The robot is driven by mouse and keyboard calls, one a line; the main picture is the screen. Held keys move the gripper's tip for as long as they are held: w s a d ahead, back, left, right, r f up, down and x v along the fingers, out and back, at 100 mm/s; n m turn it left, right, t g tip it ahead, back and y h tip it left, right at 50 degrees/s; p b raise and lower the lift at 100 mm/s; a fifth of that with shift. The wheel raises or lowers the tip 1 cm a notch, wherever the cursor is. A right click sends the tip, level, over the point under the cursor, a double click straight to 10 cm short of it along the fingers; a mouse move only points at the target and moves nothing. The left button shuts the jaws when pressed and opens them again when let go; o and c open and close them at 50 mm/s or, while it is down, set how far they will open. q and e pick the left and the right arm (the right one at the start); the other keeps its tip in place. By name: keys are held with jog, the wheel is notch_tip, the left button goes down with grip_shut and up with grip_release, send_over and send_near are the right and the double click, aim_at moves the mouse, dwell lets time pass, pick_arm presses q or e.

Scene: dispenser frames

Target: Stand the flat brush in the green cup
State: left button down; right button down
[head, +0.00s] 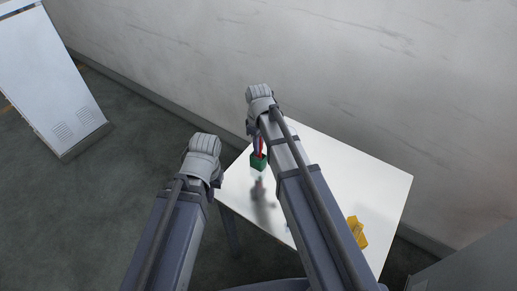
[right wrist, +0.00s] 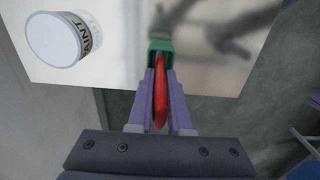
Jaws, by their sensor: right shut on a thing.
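The green cup (head: 258,163) stands near the far left part of the white table. My right gripper (head: 255,138) is over it, pointing down and shut on the flat brush, whose red part (head: 261,150) shows just above the cup. In the right wrist view the red brush (right wrist: 160,95) lies between the two fingers of my right gripper (right wrist: 160,75), in line with the green cup (right wrist: 160,46). I cannot tell whether the brush's lower end is inside the cup. My left gripper (head: 203,150) hangs left of the table, its fingers hidden.
A white paint can (right wrist: 55,40) stands on the table in the right wrist view. A wall is behind the table, and a white cabinet (head: 45,80) stands far left.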

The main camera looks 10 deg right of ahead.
jog(key=shift+f, duration=0.2)
jog(key=c, duration=0.8)
grip_release()
jog(key=shift+r, duration=0.1)
jog(key=shift+c, duration=0.2)
notch_tip(320, 180, up, 12)
jog(key=p, duration=1.2)
jog(key=shift+r, duration=0.2)
jog(key=s+a+m, duration=0.2)
jog(key=s+a, duration=0.1)
jog(key=s, duration=0.5)
jog(key=s+a+m+h, duration=0.1)
jog(key=s+a+m, duration=0.2)
jog(key=s, duration=0.5)
jog(key=shift+s, duration=0.35)
jog(key=shift+a, duration=0.1)
jog(key=shift+f+b, duration=1.25)
